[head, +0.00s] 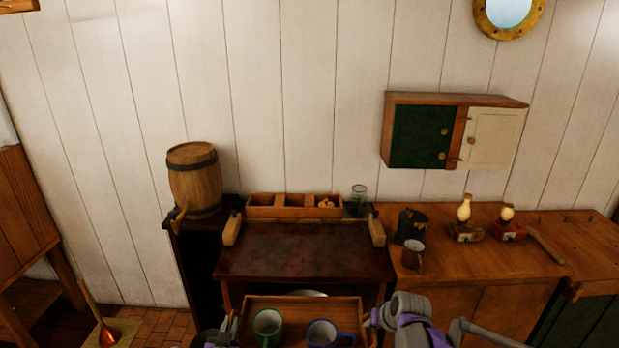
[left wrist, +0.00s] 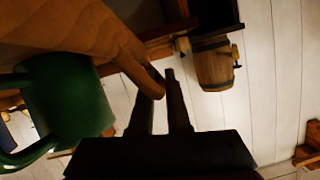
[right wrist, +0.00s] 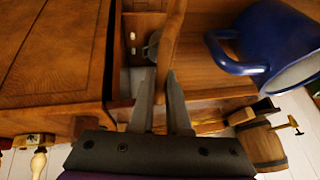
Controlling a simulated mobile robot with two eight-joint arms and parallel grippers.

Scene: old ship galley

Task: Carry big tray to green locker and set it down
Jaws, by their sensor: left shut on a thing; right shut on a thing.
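The big tray (head: 262,301) is wooden and sits low in front of me, carrying a green mug (head: 267,324) and a blue mug (head: 322,333). My left gripper (head: 228,335) is shut on its left side; in the left wrist view the fingers (left wrist: 168,92) meet the wooden rim (left wrist: 125,45) beside the green mug (left wrist: 65,100). My right gripper (head: 374,318) is shut on its right side, with the rim (right wrist: 172,40) between the fingers (right wrist: 160,90). Dark green panels (head: 585,322) front the low unit at the right. A wall cabinet has a green door (head: 422,136).
A dark-topped stand (head: 305,250) with wooden end bars lies just beyond the tray. Behind it are a divided box (head: 275,211), a glass (head: 358,198) and a barrel (head: 195,180).

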